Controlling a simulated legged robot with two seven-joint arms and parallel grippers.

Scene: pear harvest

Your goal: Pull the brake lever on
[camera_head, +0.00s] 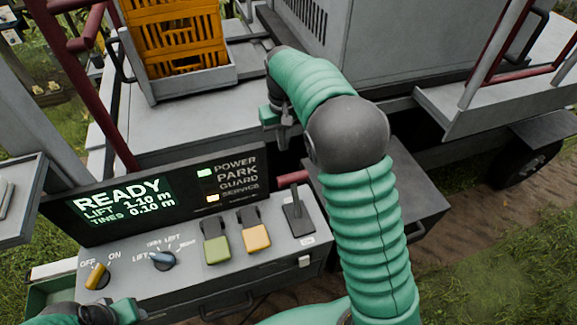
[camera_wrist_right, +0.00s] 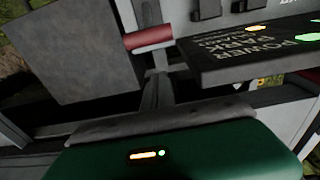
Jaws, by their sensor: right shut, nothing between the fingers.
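A red grip (camera_head: 292,178), which looks like the brake lever's handle, shows just right of the display, partly hidden by the display and my right arm. In the right wrist view the red grip (camera_wrist_right: 148,38) lies across a grey bar, left of the display's edge. My right gripper (camera_head: 284,138) points down above and behind the display, shut and empty. In the wrist view its fingers (camera_wrist_right: 157,80) point towards the red grip; I cannot tell whether they touch it. Part of my left gripper (camera_head: 112,313) shows at the bottom left; its jaws are unclear.
The display (camera_head: 110,213) reads READY, with a green light by POWER and an amber one by SERVICE. The control panel (camera_head: 190,285) carries knobs, green and yellow switches and a black lever (camera_head: 296,212). An orange crate (camera_head: 175,35) stands behind on the grey deck (camera_head: 165,118).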

